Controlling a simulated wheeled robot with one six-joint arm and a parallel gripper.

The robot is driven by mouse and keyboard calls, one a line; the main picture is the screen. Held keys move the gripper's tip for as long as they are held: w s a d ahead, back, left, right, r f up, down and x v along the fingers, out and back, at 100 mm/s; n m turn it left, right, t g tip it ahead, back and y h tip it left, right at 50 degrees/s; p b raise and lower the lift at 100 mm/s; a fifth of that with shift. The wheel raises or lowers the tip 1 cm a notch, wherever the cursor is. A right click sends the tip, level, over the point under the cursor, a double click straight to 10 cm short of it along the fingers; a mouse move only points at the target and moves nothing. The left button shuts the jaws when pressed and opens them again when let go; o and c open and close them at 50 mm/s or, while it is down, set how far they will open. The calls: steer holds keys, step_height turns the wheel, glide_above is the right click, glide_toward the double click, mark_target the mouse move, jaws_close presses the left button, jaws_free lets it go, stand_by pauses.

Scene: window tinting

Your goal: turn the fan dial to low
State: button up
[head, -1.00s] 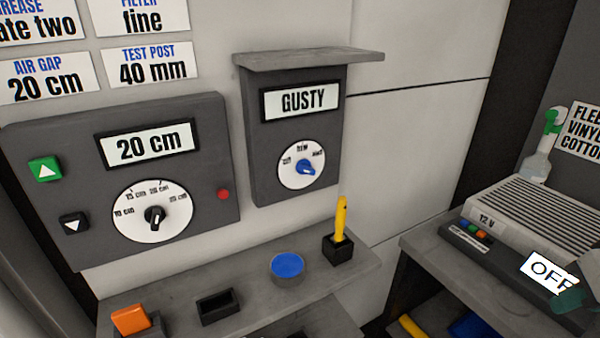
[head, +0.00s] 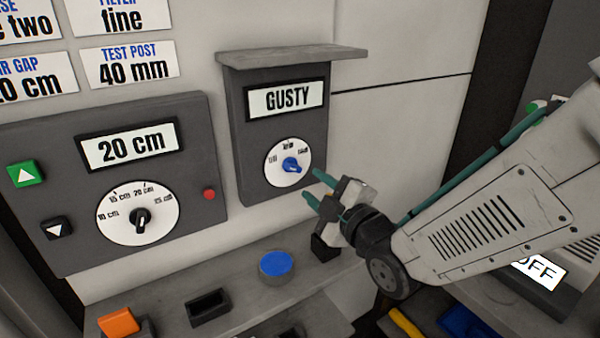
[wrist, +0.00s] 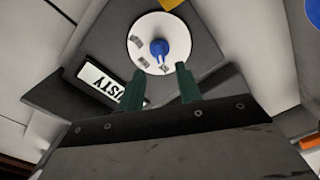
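The fan dial is a white disc with a blue knob (head: 291,165) on a dark grey panel (head: 270,120) under a display reading GUSTY. Its small printed marks are hard to read; the knob appears to point right. My gripper (head: 312,184) is open and empty, just right of and below the dial, its two green fingers pointing at the panel. In the wrist view the blue knob (wrist: 159,48) lies just beyond and between the spread fingertips (wrist: 160,75), apparently not touched. The GUSTY display (wrist: 105,84) shows upside down there.
A larger panel at left has a 20 cm display (head: 130,145), a black-knobbed dial (head: 140,218) and green (head: 25,174) and black buttons. Below are a shelf with a blue round button (head: 276,264), an empty black holder (head: 208,306) and an orange block (head: 118,322).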

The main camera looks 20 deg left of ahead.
mark_target(296, 170)
steer(key=x, duration=0.7)
steer(key=shift+d, duration=0.1)
jaws_close()
